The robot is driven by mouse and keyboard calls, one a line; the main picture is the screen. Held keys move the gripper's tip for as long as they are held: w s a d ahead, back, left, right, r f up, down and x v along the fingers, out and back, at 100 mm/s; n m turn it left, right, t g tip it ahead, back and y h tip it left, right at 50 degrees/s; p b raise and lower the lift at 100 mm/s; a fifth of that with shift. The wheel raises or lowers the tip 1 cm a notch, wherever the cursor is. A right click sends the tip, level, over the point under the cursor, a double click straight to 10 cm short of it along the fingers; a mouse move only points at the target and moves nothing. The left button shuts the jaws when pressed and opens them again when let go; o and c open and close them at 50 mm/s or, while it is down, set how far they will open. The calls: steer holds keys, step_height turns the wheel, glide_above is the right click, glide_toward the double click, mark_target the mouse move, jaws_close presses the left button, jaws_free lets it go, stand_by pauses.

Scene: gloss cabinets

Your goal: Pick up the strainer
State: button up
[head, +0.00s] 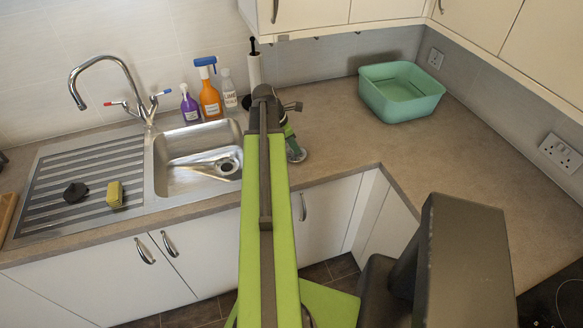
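Nothing in the head view is clearly identifiable as the strainer. A round metal fitting (228,166) sits at the drain in the sink basin and may be it. A small dark object (75,192) with a raised middle lies on the ribbed drainboard; its kind is unclear. My gripper (296,153) is at the far end of my green arm, low over the counter just right of the sink. My arm partly hides it, and its fingers are too small to read. I see nothing clearly held in it.
A yellow sponge (114,195) lies on the drainboard. A faucet (110,80), a purple bottle (189,104), an orange spray bottle (209,95) and a white bottle (229,90) stand behind the sink. A green tub (400,108) stands in the back corner. The right counter (490,180) is clear.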

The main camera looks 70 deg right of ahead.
steer(key=b+x, duration=0.1)
steer(key=x, duration=0.1)
steer(key=shift+f, duration=0.35)
steer(key=shift+r, duration=0.15)
jaws_close()
steer(key=shift+r, duration=0.1)
